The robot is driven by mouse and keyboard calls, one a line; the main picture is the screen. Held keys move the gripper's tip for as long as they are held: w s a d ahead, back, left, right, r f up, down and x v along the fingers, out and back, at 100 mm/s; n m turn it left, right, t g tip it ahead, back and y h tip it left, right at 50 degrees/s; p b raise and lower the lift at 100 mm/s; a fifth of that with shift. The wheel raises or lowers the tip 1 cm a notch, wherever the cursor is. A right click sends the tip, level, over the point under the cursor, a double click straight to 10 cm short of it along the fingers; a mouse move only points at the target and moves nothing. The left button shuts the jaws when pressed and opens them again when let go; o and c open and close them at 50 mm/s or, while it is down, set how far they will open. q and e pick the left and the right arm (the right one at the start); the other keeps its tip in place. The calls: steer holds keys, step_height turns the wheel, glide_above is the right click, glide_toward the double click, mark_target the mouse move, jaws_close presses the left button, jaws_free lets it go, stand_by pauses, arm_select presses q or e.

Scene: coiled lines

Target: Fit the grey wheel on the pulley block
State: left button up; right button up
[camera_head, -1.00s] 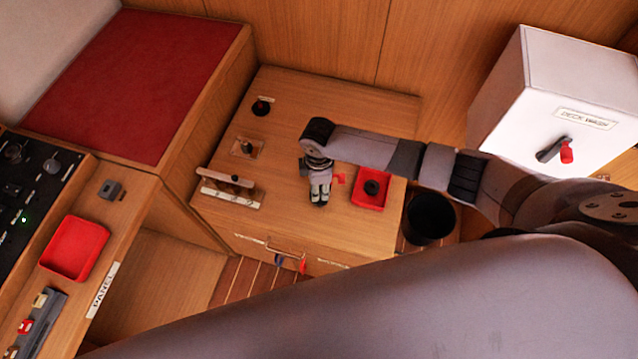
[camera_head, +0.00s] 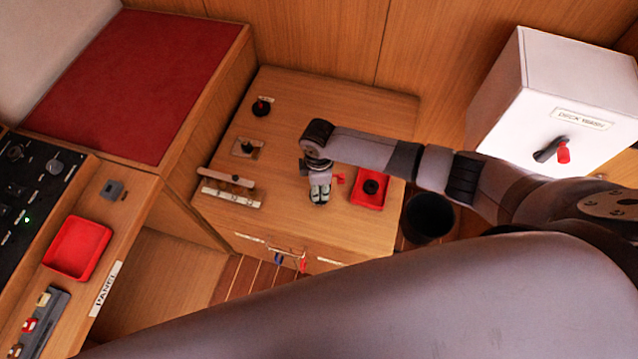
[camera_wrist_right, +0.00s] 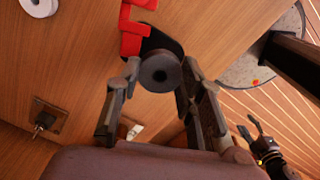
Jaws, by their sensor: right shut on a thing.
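In the right wrist view a dark grey wheel (camera_wrist_right: 160,74) with a central hole sits between the fingertips of my right gripper (camera_wrist_right: 158,82), which is shut on it. In the head view this gripper (camera_head: 320,192) points down over the wooden cabinet top; the wheel is hard to make out there. Just beyond the wheel, a stepped red piece (camera_wrist_right: 134,38) and a dark shape stand close to it; I cannot tell if these are the pulley block, or if the wheel touches them. My left gripper (camera_wrist_right: 250,128) seems to show at the lower right of the wrist view, fingers apart.
A red tray (camera_head: 358,202) holding a black ring (camera_head: 371,187) lies right of my right gripper. A dark bin (camera_head: 428,216) stands beside the cabinet (camera_head: 300,110).

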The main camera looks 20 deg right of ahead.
steer(key=shift+f, duration=0.1)
steer(key=shift+f, duration=0.15)
steer(key=shift+r+p, duration=0.25)
steer(key=shift+p, duration=0.05)
steer(key=shift+d+p, duration=0.1)
steer(key=shift+p, duration=0.25)
stand_by(1.0)
steer(key=shift+f, duration=0.3)
steer(key=shift+r, duration=0.2)
steer(key=shift+r, duration=0.15)
stand_by(0.4)
